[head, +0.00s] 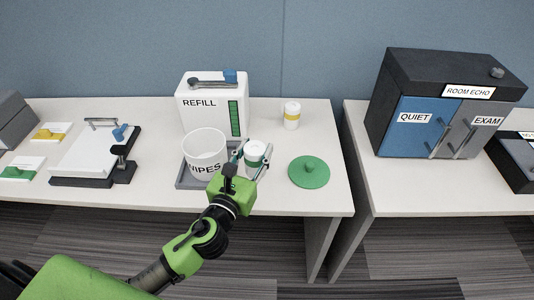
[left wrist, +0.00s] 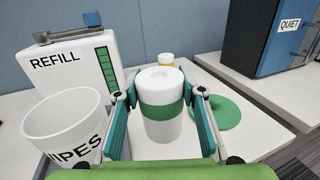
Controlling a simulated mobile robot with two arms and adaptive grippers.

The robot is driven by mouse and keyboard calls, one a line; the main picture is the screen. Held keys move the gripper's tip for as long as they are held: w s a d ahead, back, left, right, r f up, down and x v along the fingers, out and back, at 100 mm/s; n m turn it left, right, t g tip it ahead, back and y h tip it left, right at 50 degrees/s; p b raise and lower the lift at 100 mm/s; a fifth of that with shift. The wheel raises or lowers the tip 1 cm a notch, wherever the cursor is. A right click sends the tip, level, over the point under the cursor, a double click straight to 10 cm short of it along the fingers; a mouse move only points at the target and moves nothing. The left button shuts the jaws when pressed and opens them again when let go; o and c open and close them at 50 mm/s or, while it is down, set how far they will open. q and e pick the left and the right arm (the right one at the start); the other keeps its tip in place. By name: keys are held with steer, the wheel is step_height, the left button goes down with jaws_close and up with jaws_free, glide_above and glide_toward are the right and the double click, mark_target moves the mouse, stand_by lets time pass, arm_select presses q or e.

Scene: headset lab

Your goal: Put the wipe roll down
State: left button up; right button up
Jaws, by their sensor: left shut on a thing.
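My left gripper (head: 253,156) is shut on a white wipe roll with a green band (head: 256,149). In the left wrist view the roll (left wrist: 161,122) stands upright between the two fingers. The roll is just right of the open white WIPES canister (head: 205,143), beside it and not inside. The canister stands on a grey tray (head: 184,178). I cannot tell whether the roll's bottom touches anything. A round green lid with a knob (head: 309,172) lies on the table to the right. My right gripper is not in view.
A white REFILL box (head: 211,108) stands behind the canister. A yellow-banded roll (head: 291,115) stands at the back. A white board on a dark base (head: 97,155) is at the left. A gap separates this table from the one with the QUIET/EXAM cabinet (head: 443,104).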

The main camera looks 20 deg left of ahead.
arm_select(q)
steer(key=s+a+r+n+g+y+p, duration=0.1)
steer(key=s+a+r+n+y, duration=0.3)
steer(key=s+a+r+y, duration=0.5)
steer(key=h+b, duration=0.2)
glide_above(202, 135)
steer(key=s+d, duration=0.4)
steer(key=s, duration=0.1)
steer(key=shift+w+a+f, duration=0.1)
steer(key=shift+a+f, duration=0.05)
steer(key=shift+f, duration=2.25)
steer(key=shift+w+a+f, duration=0.1)
steer(key=shift+f, duration=2.3)
steer(key=shift+f, duration=0.65)
steer(key=o, duration=1.2)
